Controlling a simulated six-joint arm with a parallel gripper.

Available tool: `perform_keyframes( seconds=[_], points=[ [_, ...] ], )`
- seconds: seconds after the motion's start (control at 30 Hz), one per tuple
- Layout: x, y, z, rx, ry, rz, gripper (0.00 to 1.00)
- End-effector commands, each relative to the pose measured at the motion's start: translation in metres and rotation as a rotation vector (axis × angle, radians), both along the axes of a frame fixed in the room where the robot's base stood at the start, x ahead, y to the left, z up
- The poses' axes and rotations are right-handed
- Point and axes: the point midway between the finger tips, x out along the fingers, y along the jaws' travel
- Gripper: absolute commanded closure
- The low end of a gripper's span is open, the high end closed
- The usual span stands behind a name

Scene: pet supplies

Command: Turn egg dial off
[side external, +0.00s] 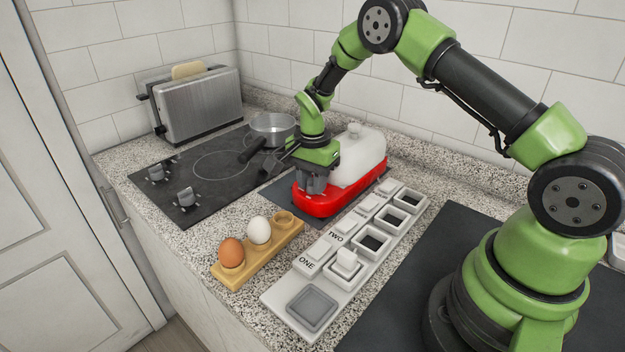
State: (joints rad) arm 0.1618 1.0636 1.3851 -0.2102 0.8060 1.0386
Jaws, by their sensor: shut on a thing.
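A red appliance (335,198) with a whitish, cloudy lid (360,155) stands on the counter, on a dark mat. My gripper (313,188) points down over the near left end of the red base. Its fingers are shut on the egg dial there. The dial itself is hidden behind the fingers, so its setting cannot be read. A brown egg (231,252) and a white egg (259,229) stand in a wooden holder (262,257), whose far cup is empty.
A black cooktop (190,205) with two knobs and a metal pot (273,127) lies left. A toaster (200,105) stands behind it. A white tray (345,290) with labelled compartments lies in front of the red appliance. A tiled wall closes the back.

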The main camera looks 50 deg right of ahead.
Motion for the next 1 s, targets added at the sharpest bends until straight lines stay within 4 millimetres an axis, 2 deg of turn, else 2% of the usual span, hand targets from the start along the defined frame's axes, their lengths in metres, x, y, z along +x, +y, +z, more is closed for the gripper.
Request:
perform_keyframes(
  seconds=[0.17,0.47,0.5,0.57,0.6,0.87,1.0],
  points=[
    [0.000,0.000,0.000,0.000,-0.001,0.119,0.97],
    [0.000,0.000,0.001,0.000,-0.001,0.129,0.97],
    [0.000,0.000,0.001,0.000,-0.001,0.129,0.64],
    [0.000,0.000,0.001,0.000,-0.001,0.129,0.50],
    [0.000,0.000,0.001,0.000,-0.001,0.128,0.47],
    [0.000,0.000,0.001,0.000,-0.001,0.128,0.47],
    [0.001,0.000,0.014,0.000,-0.003,0.128,0.47]
  ],
)
